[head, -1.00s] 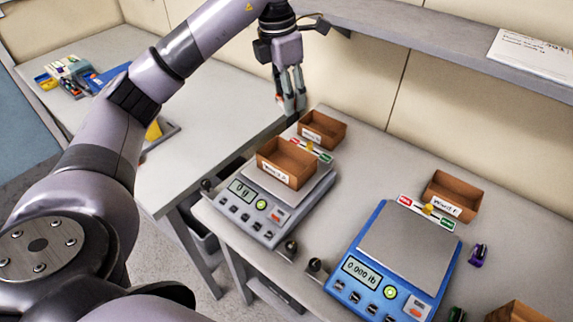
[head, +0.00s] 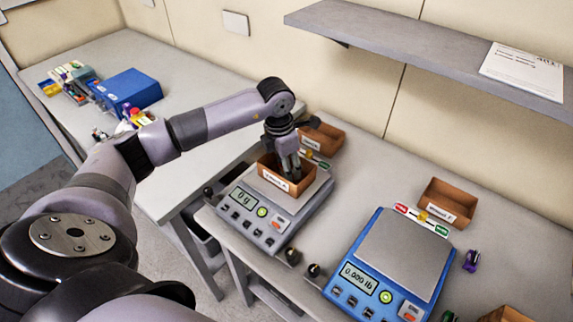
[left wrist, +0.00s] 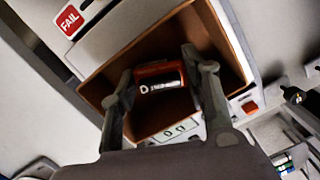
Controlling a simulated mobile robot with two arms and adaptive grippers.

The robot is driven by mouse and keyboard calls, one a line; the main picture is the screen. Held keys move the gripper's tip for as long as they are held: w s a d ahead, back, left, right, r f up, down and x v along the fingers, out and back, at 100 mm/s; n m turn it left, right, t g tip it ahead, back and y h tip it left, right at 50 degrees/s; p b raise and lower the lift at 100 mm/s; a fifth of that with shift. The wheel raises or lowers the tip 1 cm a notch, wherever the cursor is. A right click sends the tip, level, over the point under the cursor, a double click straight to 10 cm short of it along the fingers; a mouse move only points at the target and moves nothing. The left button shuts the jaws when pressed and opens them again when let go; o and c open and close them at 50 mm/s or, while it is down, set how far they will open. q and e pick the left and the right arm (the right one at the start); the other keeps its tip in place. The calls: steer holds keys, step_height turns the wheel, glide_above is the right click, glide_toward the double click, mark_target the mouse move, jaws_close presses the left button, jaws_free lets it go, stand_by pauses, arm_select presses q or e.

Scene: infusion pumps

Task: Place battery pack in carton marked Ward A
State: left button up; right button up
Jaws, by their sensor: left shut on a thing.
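My left gripper (head: 289,171) points down into the open brown carton (head: 298,189) on the grey scale. In the left wrist view its two fingers (left wrist: 162,78) are shut on an orange and black battery pack (left wrist: 160,88), held inside the walls of the carton (left wrist: 222,28). I cannot tell whether the pack touches the carton floor. The carton has a white label on its front; its letter is too small to read surely. The pack is hidden in the head view. My right gripper is not in view.
The grey scale (head: 236,223) reads about 0 g. A blue scale (head: 405,250) stands empty to the right. Other cartons stand behind (head: 335,140) and at right (head: 462,193). A shelf (head: 420,45) overhangs the back. A blue box (head: 128,88) is on the left table.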

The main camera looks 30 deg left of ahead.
mark_target(281, 171)
arm_select(q)
steer(key=shift+f, duration=0.4)
steer(key=shift+f, duration=0.1)
steer(key=o, duration=0.9)
steer(key=shift+o, duration=0.2)
steer(key=shift+r, duration=0.35)
step_height(281, 171, up, 12)
steer(key=s+b, duration=0.1)
steer(key=b, duration=0.1)
steer(key=shift+s+a+f, duration=0.2)
steer(key=shift+a, duration=0.15)
